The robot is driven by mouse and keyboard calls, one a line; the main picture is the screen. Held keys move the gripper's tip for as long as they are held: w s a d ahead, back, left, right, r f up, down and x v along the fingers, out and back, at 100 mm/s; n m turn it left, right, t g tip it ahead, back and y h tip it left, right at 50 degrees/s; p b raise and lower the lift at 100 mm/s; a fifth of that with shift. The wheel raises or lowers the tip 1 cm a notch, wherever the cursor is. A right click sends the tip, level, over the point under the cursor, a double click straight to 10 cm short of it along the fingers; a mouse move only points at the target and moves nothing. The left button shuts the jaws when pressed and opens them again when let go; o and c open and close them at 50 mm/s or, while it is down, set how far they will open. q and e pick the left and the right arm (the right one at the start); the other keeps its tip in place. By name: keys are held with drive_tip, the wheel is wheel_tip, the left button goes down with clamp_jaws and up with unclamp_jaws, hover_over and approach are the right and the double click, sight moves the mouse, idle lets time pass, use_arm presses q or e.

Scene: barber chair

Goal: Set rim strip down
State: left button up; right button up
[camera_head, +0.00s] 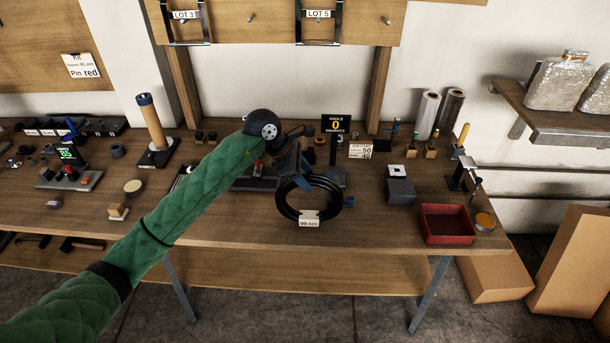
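The rim strip is a black coiled ring (280,207) with a small white tag marked 50 mm at its lower edge. It shows in front of the middle of the workbench (230,228). My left gripper (302,183) comes down to the far upper side of the ring, and its blue fingers appear closed on the strip there. The fingers hide part of the ring. I cannot tell whether the ring touches the bench top. My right gripper is out of view.
An angle display (335,124) reading 0 stands behind the ring. A grey block (400,191) and a red tray (447,224) lie to the right. A round wooden-topped piece (133,187) is at left. Bench surface beside the ring is clear.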

use_arm(q)
drive_tip(key=shift+r, duration=0.1)
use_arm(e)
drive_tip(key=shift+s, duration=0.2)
use_arm(q)
drive_tip(key=shift+a+r, duration=0.2)
drive_tip(key=shift+r, duration=0.1)
drive_tip(key=shift+b+v, duration=0.55)
drive_tip(key=shift+v, duration=0.3)
drive_tip(key=b+v, duration=0.3)
drive_tip(key=v, duration=0.6)
drive_tip(key=shift+r, duration=0.3)
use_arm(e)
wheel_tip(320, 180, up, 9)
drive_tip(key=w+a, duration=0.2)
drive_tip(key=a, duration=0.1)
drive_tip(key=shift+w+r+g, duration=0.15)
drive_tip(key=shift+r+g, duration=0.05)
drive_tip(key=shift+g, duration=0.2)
use_arm(q)
drive_tip(key=shift+s, duration=0.1)
